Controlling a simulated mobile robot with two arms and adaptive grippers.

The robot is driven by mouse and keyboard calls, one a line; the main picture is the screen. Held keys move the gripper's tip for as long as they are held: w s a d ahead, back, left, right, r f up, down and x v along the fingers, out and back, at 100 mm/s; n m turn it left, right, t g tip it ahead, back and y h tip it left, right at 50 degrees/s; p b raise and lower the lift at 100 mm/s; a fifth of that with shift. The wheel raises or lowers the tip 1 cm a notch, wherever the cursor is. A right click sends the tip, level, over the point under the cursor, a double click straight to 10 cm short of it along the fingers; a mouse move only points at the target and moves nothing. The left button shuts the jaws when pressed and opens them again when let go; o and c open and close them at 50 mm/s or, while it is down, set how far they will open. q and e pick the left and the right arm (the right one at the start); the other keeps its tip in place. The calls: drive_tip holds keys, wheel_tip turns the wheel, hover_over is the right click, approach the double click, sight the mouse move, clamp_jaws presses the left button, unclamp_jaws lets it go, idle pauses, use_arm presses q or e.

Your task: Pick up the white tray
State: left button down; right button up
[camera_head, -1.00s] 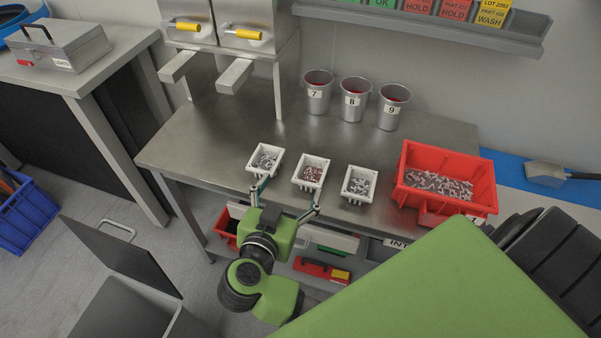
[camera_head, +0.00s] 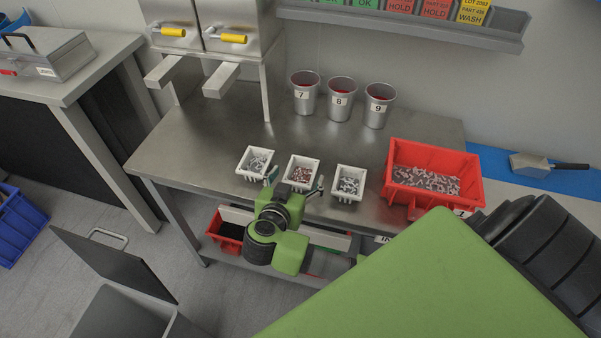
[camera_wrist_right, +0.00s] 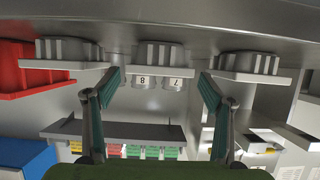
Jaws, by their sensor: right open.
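Three small white trays of loose metal parts stand in a row on the steel bench: a left tray (camera_head: 242,166), a middle tray (camera_head: 290,182) and a right tray (camera_head: 336,193). The middle one's parts look reddish, the others' grey. My right gripper (camera_head: 294,183) is open and empty at the front of the middle tray, one finger towards each side of it. In the right wrist view, seen upside down, the middle tray (camera_wrist_right: 156,70) lies between and beyond the open fingers (camera_wrist_right: 160,85). Contact cannot be told. My left gripper is out of view.
A red bin (camera_head: 398,190) of parts stands right of the trays. Several metal cups, numbered 7 (camera_head: 303,106), 8 (camera_head: 340,113) and 9 (camera_head: 377,117), stand behind. Dispenser chutes (camera_head: 221,80) overhang the back left. The steel bench (camera_head: 190,150) is clear at left.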

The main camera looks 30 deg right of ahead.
drive_tip(key=shift+x, duration=1.2)
drive_tip(key=shift+a, duration=0.1)
drive_tip(key=c, duration=1.3)
